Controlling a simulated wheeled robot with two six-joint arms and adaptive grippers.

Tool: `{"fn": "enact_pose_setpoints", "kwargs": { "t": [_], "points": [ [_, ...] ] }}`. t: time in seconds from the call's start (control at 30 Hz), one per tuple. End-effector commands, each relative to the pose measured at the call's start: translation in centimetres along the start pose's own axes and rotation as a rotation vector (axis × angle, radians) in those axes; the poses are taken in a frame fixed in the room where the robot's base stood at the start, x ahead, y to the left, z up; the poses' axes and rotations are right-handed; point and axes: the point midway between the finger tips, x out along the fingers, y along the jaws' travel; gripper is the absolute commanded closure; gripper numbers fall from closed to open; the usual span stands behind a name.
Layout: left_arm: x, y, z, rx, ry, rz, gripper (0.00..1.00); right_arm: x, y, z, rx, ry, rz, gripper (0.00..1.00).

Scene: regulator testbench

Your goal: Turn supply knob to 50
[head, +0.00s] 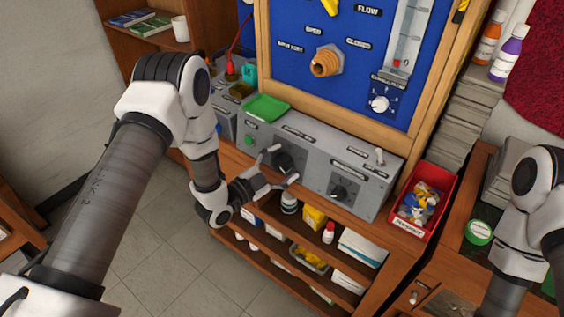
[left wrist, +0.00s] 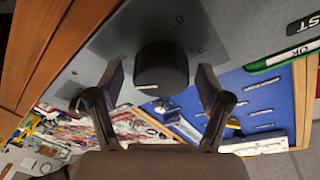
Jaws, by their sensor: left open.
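A round black knob (head: 288,160) sits on the front of the grey control box (head: 315,158). In the left wrist view the same black knob (left wrist: 162,68) stands between my fingers, with marks on the panel around it. My left gripper (head: 284,167) is open at this knob, one finger on each side. In the left wrist view the gripper (left wrist: 160,82) shows gaps between both fingers and the knob. A second black knob (head: 343,191) is farther right on the box. The labels are too small to tell which is supply. My right gripper is out of view.
A green tray (head: 265,108) lies on the box's left part. A red bin (head: 424,199) stands right of the box. A blue board (head: 300,62) rises behind. Shelves with bottles and boxes (head: 314,216) lie below my left gripper.

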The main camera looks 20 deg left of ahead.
Motion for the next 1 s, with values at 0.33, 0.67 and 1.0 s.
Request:
{"fn": "enact_pose_setpoints", "kwargs": {
  "t": [0.33,0.67,1.0],
  "points": [
    [0.0,0.0,0.1,0.000,-0.001,-0.001,0.82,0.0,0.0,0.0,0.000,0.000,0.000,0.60],
    [-0.1,0.1,0.1,-0.034,-0.001,-0.010,0.82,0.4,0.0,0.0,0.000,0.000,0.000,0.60],
    [-0.1,0.1,0.3,-0.223,-0.001,-0.061,0.82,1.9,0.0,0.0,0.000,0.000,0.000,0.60]
  ]
}}
